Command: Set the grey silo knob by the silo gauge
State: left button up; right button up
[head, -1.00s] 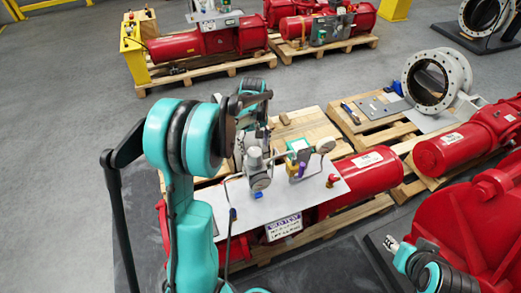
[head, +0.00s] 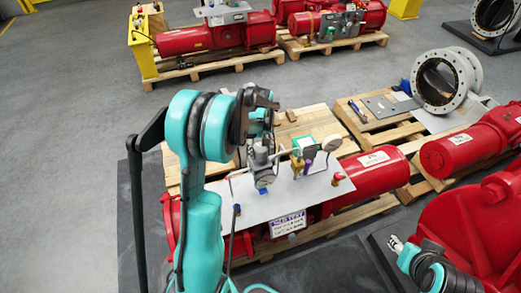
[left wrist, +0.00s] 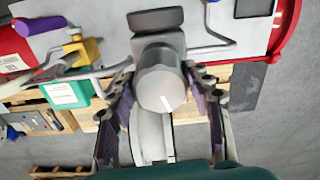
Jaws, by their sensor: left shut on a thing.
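The grey silo knob (left wrist: 163,88) is pale and faceted, with a white pointer line towards the lower right of its face in the left wrist view. My left gripper (left wrist: 162,103) has a dark finger on each side of the knob and is shut on it. In the head view the gripper (head: 262,128) is at the grey valve body (head: 262,160), partly hidden by my arm. A round grey disc (head: 332,143), possibly the silo gauge, stands to the right; no dial reading shows. My right gripper (head: 397,245) is at the lower right, apart from the panel; its jaws are unclear.
The white panel (head: 262,208) carries purple, yellow and red fittings and a green-edged box (head: 304,145). A label with purple print (head: 288,222) hangs at its front. A red cylinder (head: 372,170) lies behind on wooden pallets. A flanged ring (head: 440,80) stands at the back right.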

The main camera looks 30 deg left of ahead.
aim_at(260, 148)
pick_arm(q)
jog(key=m+b, duration=0.2)
jog(key=m, duration=0.1)
jog(key=shift+f+m, duration=0.1)
jog(key=shift+m, duration=0.2)
jog(key=m+b, duration=0.1)
jog(key=m, duration=0.3)
jog(key=shift+m, duration=0.3)
dwell(0.5)
jog(key=o, duration=1.2)
jog(key=shift+c, duration=0.2)
notch_tip(260, 148, up, 12)
